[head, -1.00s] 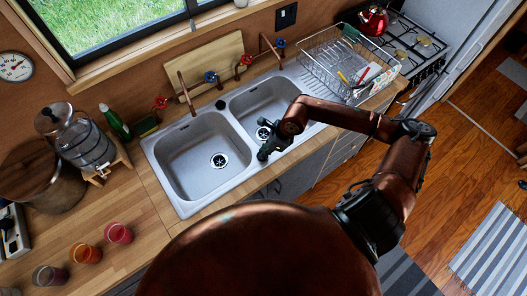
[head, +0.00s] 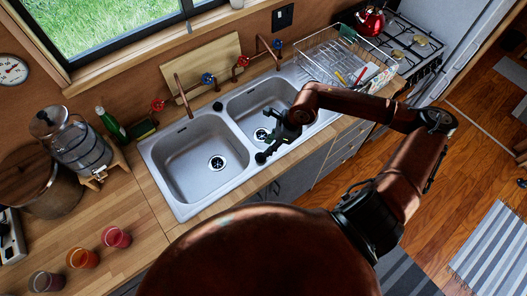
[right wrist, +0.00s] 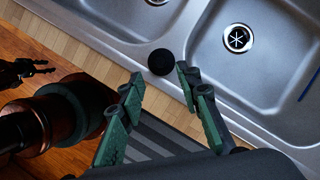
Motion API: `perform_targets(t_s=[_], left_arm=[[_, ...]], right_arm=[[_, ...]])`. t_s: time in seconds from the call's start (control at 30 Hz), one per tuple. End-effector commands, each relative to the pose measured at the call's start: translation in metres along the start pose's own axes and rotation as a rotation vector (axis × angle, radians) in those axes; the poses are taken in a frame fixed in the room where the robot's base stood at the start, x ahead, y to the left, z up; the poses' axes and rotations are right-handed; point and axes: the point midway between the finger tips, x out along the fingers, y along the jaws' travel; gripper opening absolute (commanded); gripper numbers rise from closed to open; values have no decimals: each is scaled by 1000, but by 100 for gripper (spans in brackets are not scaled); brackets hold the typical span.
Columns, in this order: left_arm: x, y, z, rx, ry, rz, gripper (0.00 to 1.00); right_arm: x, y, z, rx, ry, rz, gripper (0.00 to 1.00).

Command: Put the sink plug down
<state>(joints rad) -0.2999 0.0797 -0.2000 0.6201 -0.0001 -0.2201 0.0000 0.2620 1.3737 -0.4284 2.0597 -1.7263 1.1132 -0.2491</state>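The sink plug is a small round black thing (head: 260,157) on the front rim of the double sink (head: 189,211), close to the divider between the basins. It also shows in the right wrist view (right wrist: 161,62), resting on the grey metal rim. My right gripper (head: 276,143) is just above the front of the sink. In the right wrist view its green-padded fingers (right wrist: 160,78) are spread, with the plug just beyond the tips and nothing held. A dark gripper (right wrist: 25,72), apparently my left, shows at the left edge there; its opening is unclear.
Copper taps stand behind the sink. A wire dish rack (head: 325,60) is to the right. A water dispenser (head: 85,147) and several cups stand on the wooden counter (head: 130,205) at left.

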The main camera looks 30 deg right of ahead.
Motion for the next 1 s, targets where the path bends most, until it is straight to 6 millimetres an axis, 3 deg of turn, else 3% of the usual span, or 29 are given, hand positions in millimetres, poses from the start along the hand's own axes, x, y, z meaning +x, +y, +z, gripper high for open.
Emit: perform_targets(t_s=[0.13,0.33,1.0], left_arm=[[4,0,1,0,-1,0,40],[5,0,1,0,-1,0,40],[5,0,-1,1,1,0,40]], right_arm=[[-27,0,-1,-2,3,-3,31],[-47,0,-1,-1,1,0,31],[-50,0,0,0,-1,1,31]])
